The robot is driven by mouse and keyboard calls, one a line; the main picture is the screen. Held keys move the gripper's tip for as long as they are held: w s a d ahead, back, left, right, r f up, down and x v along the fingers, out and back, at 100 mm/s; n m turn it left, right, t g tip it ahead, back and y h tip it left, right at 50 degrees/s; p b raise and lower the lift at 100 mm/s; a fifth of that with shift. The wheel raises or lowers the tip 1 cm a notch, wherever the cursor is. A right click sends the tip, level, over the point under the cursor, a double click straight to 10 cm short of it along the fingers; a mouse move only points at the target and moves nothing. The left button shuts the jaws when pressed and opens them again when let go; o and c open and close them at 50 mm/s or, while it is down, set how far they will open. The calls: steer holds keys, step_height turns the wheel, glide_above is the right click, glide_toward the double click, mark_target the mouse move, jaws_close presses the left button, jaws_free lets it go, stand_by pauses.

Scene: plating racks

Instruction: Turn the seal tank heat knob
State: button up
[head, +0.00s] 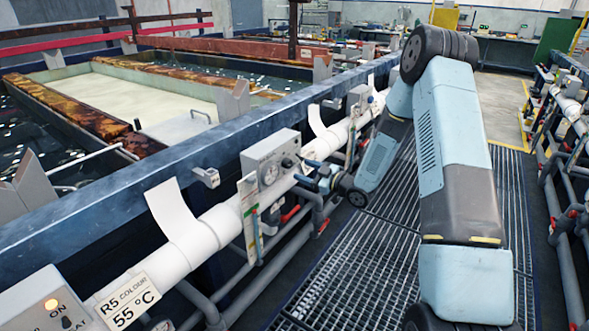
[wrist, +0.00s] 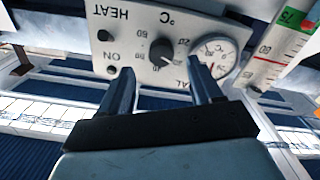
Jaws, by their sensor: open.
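The grey control box (head: 270,160) sits on the tank's side rail, with a round gauge and a dark knob on its face. In the wrist view its panel appears upside down, with "HEAT", "ON" and "°C" lettering. A dark round knob (wrist: 163,53) with a numbered scale is at the panel's middle, and the round gauge (wrist: 216,56) is to its right. My gripper (wrist: 162,68) is open, its two dark fingers spread with the knob between and just beyond their tips. Whether they touch it cannot be told. In the head view my gripper (head: 306,171) is right beside the box.
A thermometer strip (wrist: 278,55) with a green band is right of the panel. White pipes (head: 195,245) run along the tank rail below the box. The grating walkway (head: 345,270) is open under my arm. Another pipe rack (head: 565,180) stands at the right.

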steer(key=v, duration=0.8)
